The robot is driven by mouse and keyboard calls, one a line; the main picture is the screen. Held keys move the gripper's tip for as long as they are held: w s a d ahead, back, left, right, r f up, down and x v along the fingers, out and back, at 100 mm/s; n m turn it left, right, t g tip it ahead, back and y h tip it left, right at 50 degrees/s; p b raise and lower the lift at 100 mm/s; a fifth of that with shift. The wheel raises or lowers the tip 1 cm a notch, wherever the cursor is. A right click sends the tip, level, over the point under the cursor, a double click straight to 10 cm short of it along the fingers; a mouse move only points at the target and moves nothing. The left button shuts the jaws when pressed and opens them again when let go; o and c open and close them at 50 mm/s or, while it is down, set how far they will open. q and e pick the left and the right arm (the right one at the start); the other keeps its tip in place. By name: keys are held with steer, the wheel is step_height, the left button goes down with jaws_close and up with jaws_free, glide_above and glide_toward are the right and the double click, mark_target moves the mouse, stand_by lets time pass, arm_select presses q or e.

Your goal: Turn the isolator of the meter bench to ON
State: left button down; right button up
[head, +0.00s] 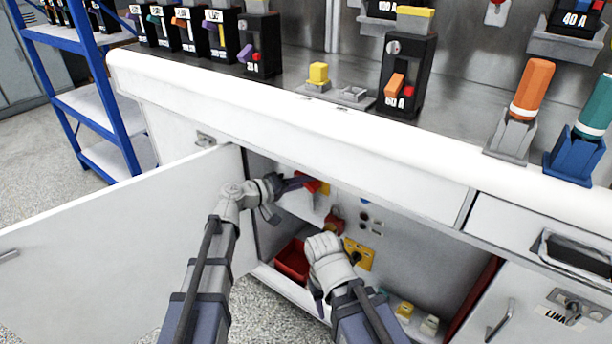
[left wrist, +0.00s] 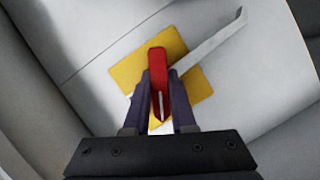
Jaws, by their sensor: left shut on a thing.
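The isolator has a red handle (left wrist: 158,63) on a yellow plate (left wrist: 128,73), inside the open cabinet under the bench. The handle (head: 313,184) and plate (head: 325,189) also show in the head view, partly behind my gripper. My left gripper (left wrist: 160,88) is shut on the red handle, one dark finger on each side. It also shows in the head view (head: 300,183), reaching in from the left. No ON or OFF marking is readable. My right wrist is low in front of the cabinet opening; its gripper (head: 318,297) is mostly hidden, its fingers unclear.
The white cabinet door (head: 110,245) stands open at the left. A red bin (head: 293,262), a red knob (head: 333,224) and a yellow plate with a black knob (head: 359,254) are inside. A grey bar (left wrist: 215,42) runs beside the isolator. Breakers (head: 405,80) stand on the bench.

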arm_select(q)
steer(key=m+y+p, duration=0.1)
steer(key=m+p, duration=0.1)
steer(key=shift+s+r+m+y, duration=0.1)
steer(key=shift+m+y, duration=0.2)
steer(key=shift+m, duration=0.1)
steer(key=shift+m+t+y+p, duration=0.3)
steer(key=shift+m+y+p, duration=0.3)
steer(key=shift+m, duration=0.4)
steer(key=shift+m+y, duration=0.6)
steer(key=shift+m, duration=0.2)
steer(key=shift+m+t+y+p, duration=0.35)
steer(key=shift+m+t+y, duration=0.25)
steer(key=shift+m, duration=0.4)
steer(key=c, duration=0.7)
jaws_free()
steer(key=shift+c, duration=0.2)
